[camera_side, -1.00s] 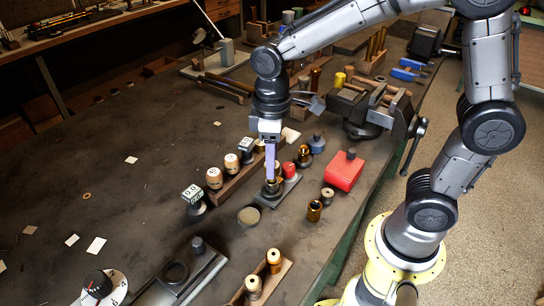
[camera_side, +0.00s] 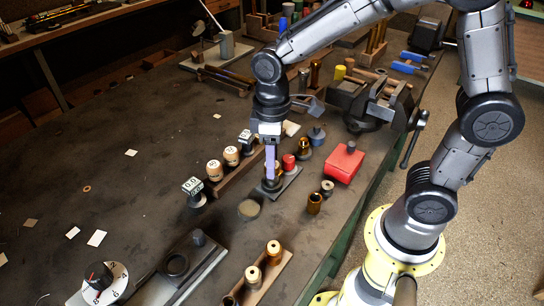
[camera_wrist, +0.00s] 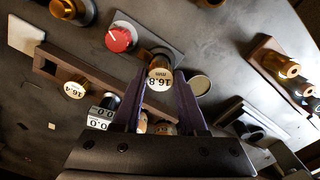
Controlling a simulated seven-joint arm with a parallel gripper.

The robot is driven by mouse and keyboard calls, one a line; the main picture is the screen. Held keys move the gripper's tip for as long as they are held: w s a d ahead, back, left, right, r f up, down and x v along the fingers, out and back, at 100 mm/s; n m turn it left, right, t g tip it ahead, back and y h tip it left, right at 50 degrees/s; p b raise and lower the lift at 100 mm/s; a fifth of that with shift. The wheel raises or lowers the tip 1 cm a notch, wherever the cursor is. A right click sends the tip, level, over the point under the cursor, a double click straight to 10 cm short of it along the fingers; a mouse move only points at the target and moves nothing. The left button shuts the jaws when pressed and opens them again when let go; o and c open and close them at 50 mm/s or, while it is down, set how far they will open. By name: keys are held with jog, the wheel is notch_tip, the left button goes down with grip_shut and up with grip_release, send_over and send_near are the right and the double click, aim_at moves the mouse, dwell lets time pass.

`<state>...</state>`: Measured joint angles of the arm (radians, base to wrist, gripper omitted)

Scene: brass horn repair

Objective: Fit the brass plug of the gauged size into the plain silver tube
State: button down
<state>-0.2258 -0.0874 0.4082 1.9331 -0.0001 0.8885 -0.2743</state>
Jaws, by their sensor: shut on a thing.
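My gripper (camera_wrist: 158,88) is shut on a round-topped gauge labelled "16.8 mm" (camera_wrist: 160,78), seen label-up between the fingertips in the wrist view. In the side view my gripper (camera_side: 270,178) points straight down over a dark plate (camera_side: 270,194) with a red knob (camera_side: 289,162). The gauge's lower end is hidden, so I cannot tell how deep it sits in anything there. Brass plugs (camera_side: 253,275) stand in a wooden rack at the front. I cannot pick out the plain silver tube with certainty.
A wooden rack with wood-headed gauges (camera_side: 214,170) is left of my gripper; one reads "16.4" (camera_wrist: 75,88). A block marked "0.0" (camera_side: 192,186) stands further left. A red box (camera_side: 344,163) and a vise (camera_side: 375,105) are right.

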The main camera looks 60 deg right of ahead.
jog(key=shift+f, duration=0.2)
jog(key=shift+c, duration=1.9)
grip_release()
jog(key=shift+o, duration=0.3)
jog(key=shift+o, duration=1.3)
jog(key=shift+r, duration=3.5)
jog(key=shift+d, duration=0.1)
